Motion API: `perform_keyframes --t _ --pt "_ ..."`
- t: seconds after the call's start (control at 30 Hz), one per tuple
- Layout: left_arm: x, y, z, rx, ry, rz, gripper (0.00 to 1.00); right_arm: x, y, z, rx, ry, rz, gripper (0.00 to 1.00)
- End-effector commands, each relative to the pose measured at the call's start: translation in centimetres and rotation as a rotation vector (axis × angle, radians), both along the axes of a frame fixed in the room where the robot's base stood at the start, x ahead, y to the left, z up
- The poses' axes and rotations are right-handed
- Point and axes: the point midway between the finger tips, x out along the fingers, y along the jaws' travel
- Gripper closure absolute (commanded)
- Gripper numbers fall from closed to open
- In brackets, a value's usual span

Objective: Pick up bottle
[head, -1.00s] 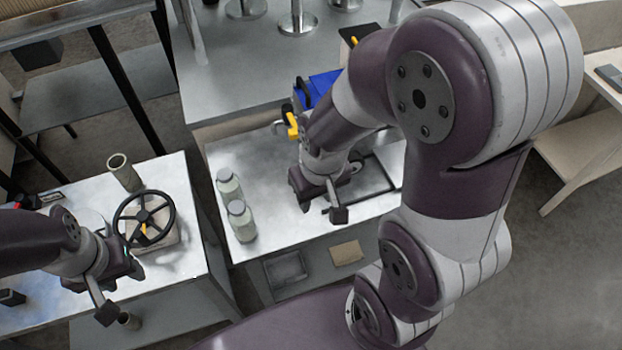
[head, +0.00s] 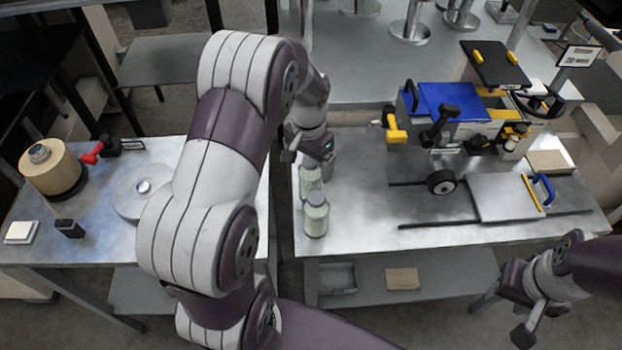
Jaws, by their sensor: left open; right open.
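Two pale green-grey bottles with grey lids stand upright at the left end of the right-hand metal table (head: 360,235). The near bottle (head: 315,217) shows clearly. The far bottle (head: 310,183) is just behind it, its top partly hidden by my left gripper. My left gripper (head: 311,160) is open, at or just above the far bottle; I cannot tell whether it touches. My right gripper (head: 503,320) is open and empty, low at the right, in front of the table's front edge and away from the bottles.
A machine with a blue cover (head: 445,100) and yellow parts stands on the table's back half. A grey plate with a blue handle (head: 505,197) lies at the right. A lower shelf holds a tan block (head: 403,279). The left table carries a brown roll (head: 52,170).

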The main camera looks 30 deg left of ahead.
Motion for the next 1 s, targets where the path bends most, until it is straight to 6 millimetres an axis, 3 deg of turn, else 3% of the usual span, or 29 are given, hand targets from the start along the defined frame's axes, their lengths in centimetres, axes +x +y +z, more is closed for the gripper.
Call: perform_keyframes --t 0.23,0.5,0.7,0.73,1.0 --pt "0.2 -0.2 -4.2 -0.001 0.003 0.001 0.08 0.0 0.0 1.2 0.000 0.000 0.000 0.57" --pt "0.3 -0.2 -4.8 0.000 0.000 0.001 0.08 0.0 0.0 1.1 0.000 0.000 0.000 0.57" --pt "0.3 -0.2 -4.8 0.000 0.000 0.001 0.74 0.0 0.0 1.1 0.000 0.000 0.000 0.57" --pt "0.3 -0.2 -4.8 0.000 0.000 0.001 0.79 0.0 0.0 1.1 0.000 0.000 0.000 0.57" --pt "0.3 -0.2 -4.3 0.001 -0.003 0.000 0.79 0.0 0.0 1.0 0.000 0.000 0.000 0.57"
